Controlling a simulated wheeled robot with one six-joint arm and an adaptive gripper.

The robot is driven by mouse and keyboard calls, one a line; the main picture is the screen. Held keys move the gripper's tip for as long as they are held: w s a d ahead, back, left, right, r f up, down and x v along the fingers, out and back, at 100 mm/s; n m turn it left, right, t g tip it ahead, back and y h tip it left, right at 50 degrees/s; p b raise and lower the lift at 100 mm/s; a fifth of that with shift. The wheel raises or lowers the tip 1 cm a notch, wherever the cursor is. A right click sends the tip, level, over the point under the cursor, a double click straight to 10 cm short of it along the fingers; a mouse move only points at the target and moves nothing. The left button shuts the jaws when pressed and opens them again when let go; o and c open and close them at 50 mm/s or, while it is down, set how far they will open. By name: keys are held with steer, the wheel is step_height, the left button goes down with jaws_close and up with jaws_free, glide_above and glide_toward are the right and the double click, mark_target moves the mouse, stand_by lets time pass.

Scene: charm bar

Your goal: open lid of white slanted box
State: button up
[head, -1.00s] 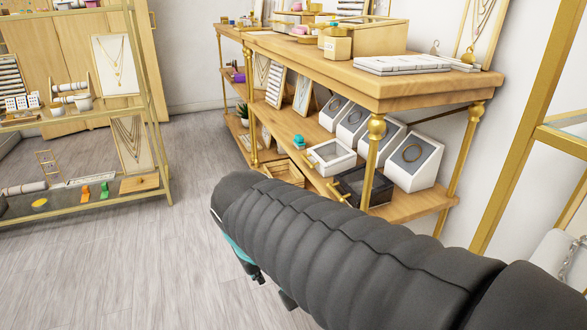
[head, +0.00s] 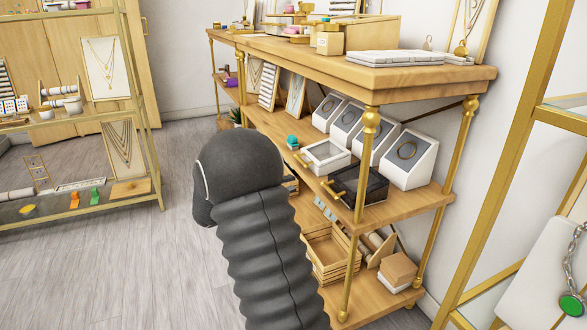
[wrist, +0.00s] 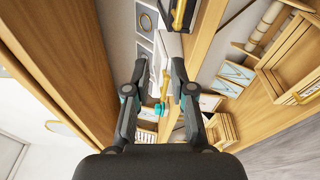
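The white slanted box (head: 325,156) with a glass-topped lid and a gold handle (head: 301,160) is on the middle shelf in the head view. Its lid looks shut. In the wrist view its gold handle (wrist: 166,78) appears between the fingers, with part of the white body behind. My gripper (wrist: 158,70) is open in the wrist view, pointed into the shelf. Nothing is held; I cannot tell how far the fingertips are from the handle.
A black box (head: 361,186) with a gold handle sits close to the right of the white box. White bracelet displays (head: 409,157) stand behind. The top board (head: 420,78) overhangs, and a gold post (head: 363,160) stands in front.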

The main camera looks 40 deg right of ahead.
steer(key=w+d+f+n+t+h, duration=0.1)
steer(key=w+f+n+t+h, duration=0.3)
steer(key=w+f, duration=0.5)
steer(key=w+d+r, duration=0.1)
steer(key=d+r, duration=0.1)
steer(key=d, duration=0.4)
steer(key=w+d+r+t, duration=0.1)
steer(key=w+d+r, duration=0.1)
steer(key=d, duration=0.4)
steer(key=shift+w+d+r+m, duration=0.3)
steer(key=shift+r+m, duration=0.1)
steer(key=shift+r, duration=0.45)
jaws_close()
